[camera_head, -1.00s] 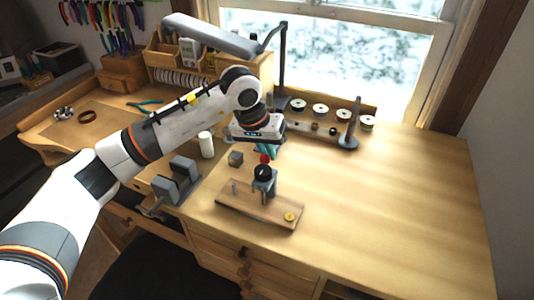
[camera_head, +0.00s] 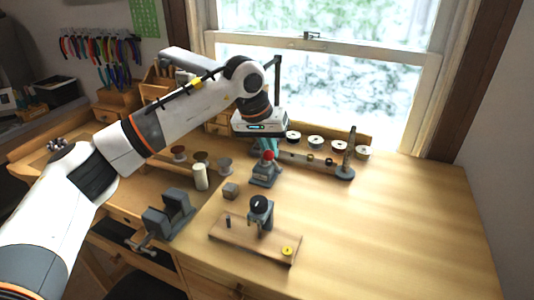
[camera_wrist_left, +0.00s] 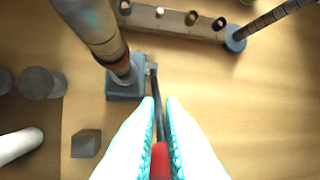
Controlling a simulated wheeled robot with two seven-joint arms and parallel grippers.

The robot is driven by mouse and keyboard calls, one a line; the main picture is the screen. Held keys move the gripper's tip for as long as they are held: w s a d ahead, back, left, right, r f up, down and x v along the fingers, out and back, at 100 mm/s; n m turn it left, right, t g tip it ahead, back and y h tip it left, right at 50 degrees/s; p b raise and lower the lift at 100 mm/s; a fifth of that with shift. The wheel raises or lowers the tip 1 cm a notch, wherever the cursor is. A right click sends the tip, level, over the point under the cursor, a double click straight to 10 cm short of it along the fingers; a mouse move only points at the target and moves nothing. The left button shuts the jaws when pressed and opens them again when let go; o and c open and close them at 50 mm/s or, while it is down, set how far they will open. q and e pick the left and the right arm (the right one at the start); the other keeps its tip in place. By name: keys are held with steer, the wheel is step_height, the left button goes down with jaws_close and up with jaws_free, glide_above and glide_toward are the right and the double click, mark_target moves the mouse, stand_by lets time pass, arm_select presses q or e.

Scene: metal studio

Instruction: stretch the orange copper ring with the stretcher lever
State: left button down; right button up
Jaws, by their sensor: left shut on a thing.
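The ring stretcher is a small grey-based device (camera_head: 265,176), also in the left wrist view (camera_wrist_left: 124,88). A tapered metal column (camera_wrist_left: 92,25) rises from its base. A brownish band shows low on the column, but I cannot tell whether it is the orange copper ring. The stretcher lever (camera_wrist_left: 160,158) is a dark rod with a red end; its red knob shows in the head view (camera_head: 268,155). My left gripper (camera_head: 264,146), with teal-lined fingers, is shut on the lever. My right gripper is out of view.
A wooden bar with several small rings (camera_head: 300,156) and a grey mandrel (camera_head: 350,155) stand behind. In front are a grey cube (camera_head: 230,190), a white cylinder (camera_head: 200,177), a grey vise (camera_head: 168,213) and a wooden board with a black-topped tool (camera_head: 230,237). The bench's right side is clear.

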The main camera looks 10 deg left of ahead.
arm_select(q)
steer(key=shift+w+d, duration=0.15)
stand_by(0.3)
steer(key=c, duration=1.6)
jaws_free()
steer(key=shift+w+d+f, duration=0.1)
steer(key=shift+w+d, duration=0.05)
steer(key=shift+o, duration=0.3)
steer(key=shift+w+d, duration=0.15)
steer(key=shift+a, duration=0.2)
steer(key=shift+s+a+r, duration=0.15)
steer(key=shift+s+r, duration=0.1)
steer(key=shift+r, duration=0.2)
steer(key=b+v, duration=0.1)
steer(key=v, duration=0.9)
steer(key=shift+r, duration=0.5)
